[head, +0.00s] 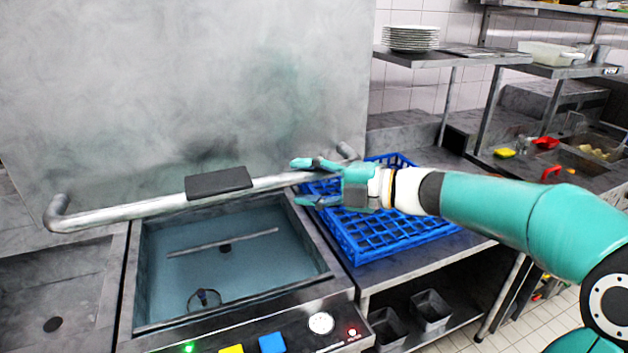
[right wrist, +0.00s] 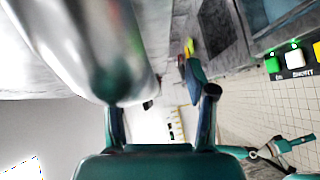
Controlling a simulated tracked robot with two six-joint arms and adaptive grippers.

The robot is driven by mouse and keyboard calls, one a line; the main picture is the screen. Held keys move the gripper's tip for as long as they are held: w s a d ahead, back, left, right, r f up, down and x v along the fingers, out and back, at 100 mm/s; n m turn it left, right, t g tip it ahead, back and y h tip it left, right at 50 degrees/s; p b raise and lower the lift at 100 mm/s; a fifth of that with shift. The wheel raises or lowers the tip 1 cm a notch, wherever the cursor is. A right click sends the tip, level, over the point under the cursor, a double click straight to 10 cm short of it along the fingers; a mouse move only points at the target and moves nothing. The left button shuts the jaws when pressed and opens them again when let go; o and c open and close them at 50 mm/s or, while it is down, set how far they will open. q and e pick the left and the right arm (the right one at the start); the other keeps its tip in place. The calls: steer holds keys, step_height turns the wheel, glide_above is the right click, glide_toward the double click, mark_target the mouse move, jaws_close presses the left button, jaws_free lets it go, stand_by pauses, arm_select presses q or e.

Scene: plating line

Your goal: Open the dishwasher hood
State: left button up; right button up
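The dishwasher hood (head: 190,80) is a large grey metal panel filling the upper left of the head view. Its bar handle (head: 120,212) crosses the hood's lower part and has a dark grip plate (head: 218,183). The open wash basin (head: 245,262) shows below the bar. My right gripper (head: 305,182) is at the bar's right end, with one finger above and one below it. In the right wrist view the bar (right wrist: 95,45) lies close to the left finger, with a gap to the right finger. My left gripper (right wrist: 280,148) seems to show small at the lower right there.
A blue dish rack (head: 385,248) sits on the counter right of the basin, under my right forearm. A plate stack (head: 411,38) stands on a shelf behind. Control buttons (head: 272,343) line the machine's front edge. A sink (head: 50,300) is at left.

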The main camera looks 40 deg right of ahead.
steer(key=shift+f, duration=0.15)
steer(key=shift+s, duration=0.1)
steer(key=shift+s+d, duration=0.25)
steer(key=v, duration=1.1)
